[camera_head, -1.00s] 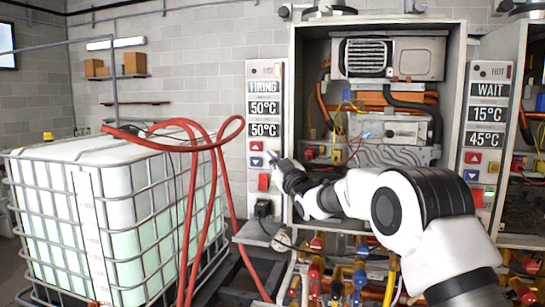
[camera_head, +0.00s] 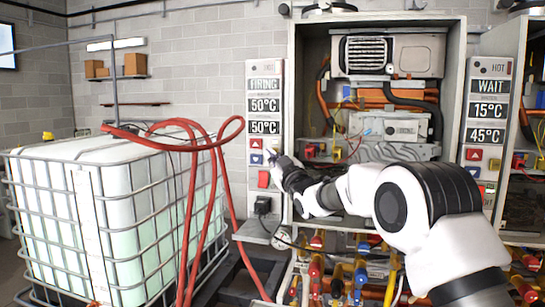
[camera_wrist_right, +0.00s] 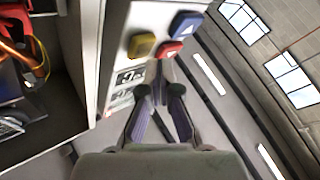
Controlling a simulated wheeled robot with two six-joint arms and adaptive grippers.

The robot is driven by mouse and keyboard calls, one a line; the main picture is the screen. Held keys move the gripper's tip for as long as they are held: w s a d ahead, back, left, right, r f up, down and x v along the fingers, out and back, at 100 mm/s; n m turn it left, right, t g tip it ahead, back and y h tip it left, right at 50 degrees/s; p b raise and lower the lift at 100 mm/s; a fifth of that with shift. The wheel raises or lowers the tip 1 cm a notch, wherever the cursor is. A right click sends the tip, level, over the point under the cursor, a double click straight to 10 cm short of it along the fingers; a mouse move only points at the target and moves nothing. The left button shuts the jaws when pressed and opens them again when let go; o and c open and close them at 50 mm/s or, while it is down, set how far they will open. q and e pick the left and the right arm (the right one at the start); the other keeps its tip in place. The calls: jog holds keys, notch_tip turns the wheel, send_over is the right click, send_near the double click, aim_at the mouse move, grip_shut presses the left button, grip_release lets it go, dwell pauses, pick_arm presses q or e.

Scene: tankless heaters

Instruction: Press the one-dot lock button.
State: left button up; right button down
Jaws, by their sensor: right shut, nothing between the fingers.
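My right gripper (camera_head: 272,157) is shut and empty, its tips at the lower part of the left heater's narrow white control panel (camera_head: 249,108). The panel has a red up-arrow button (camera_head: 256,144), a blue down-arrow button (camera_head: 256,160) and a red block (camera_head: 263,179) below. In the right wrist view the closed fingertips (camera_wrist_right: 158,68) appear just below the red button (camera_wrist_right: 168,50), with a yellow button (camera_wrist_right: 142,45) and the blue button (camera_wrist_right: 185,25) nearby. Contact cannot be told. No dot marks are readable on any button. My left gripper is not in view.
The panel's displays (camera_head: 264,106) read FIRING, 50°C and 50°C. The open heater cabinet (camera_head: 456,60) stands right of it, with pipes and valves below. A second panel (camera_head: 505,97) reads WAIT. A caged white tank (camera_head: 110,190) and red hoses (camera_head: 190,215) are at left.

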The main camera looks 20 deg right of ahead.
jog(key=s+a+b, duration=0.2)
jog(key=s+b, duration=0.1)
jog(key=s+a+b, duration=0.1)
jog(key=s+b, duration=0.1)
jog(key=shift+a, duration=0.15)
dwell(0.3)
